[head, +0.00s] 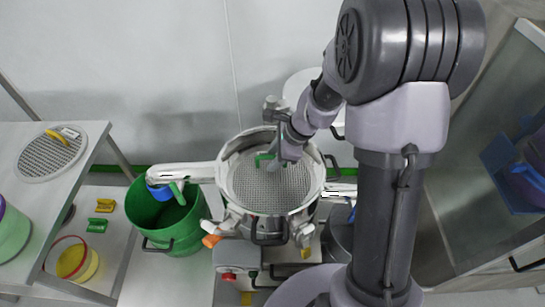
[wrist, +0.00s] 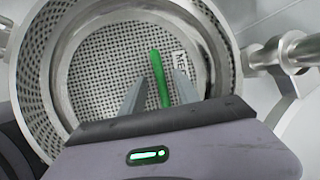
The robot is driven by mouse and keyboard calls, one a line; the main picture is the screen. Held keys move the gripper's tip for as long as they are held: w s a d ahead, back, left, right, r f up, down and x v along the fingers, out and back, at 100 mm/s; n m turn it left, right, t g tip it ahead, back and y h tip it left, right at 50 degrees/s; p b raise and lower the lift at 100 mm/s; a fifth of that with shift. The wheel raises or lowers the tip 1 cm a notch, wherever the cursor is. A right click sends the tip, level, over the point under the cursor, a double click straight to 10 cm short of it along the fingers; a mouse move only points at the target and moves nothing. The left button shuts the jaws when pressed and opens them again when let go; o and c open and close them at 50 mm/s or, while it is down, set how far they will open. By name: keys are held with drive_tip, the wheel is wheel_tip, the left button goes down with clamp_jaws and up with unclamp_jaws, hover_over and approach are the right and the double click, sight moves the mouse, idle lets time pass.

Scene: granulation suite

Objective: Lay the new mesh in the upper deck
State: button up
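A round grey mesh (head: 265,188) with a green handle (head: 265,157) lies level inside the steel ring of the upper deck (head: 229,152). My gripper (head: 275,163) is over the mesh, at the handle. In the wrist view the fingers (wrist: 161,76) are apart, with the green handle (wrist: 156,62) between them and gaps showing on both sides. Another mesh (head: 42,160) with a yellow handle (head: 56,136) lies on the left table.
Steel spouts (head: 185,173) stick out from the sieve. Yellow and green pieces (head: 101,215) and a yellow tub (head: 76,260) lie on the lower shelf. A control box with a red button (head: 228,276) is in front.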

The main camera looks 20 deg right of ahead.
drive_tip(key=p+v, duration=0.6)
drive_tip(key=v, duration=1)
drive_tip(key=shift+s+d+r+p, duration=0.15)
drive_tip(key=shift+s+d+p, duration=0.05)
drive_tip(key=shift+p, duration=0.15)
drive_tip(key=s+a+r+n+t+b, duration=0.1)
drive_tip(key=s+a+r+n, duration=0.3)
drive_tip(key=s+n, duration=0.4)
drive_tip(key=s+a+r+n+t+h+b, duration=0.1)
drive_tip(key=s+a+r+n+b, duration=0.1)
drive_tip(key=s+a+r+n, duration=0.3)
drive_tip(key=s+a+n, duration=0.2)
drive_tip(key=s+n, duration=0.1)
drive_tip(key=s, duration=0.1)
drive_tip(key=shift+s+n+t+h+b, duration=0.3)
drive_tip(key=shift+s+n+t+b, duration=0.05)
drive_tip(key=shift+n+t+b, duration=0.05)
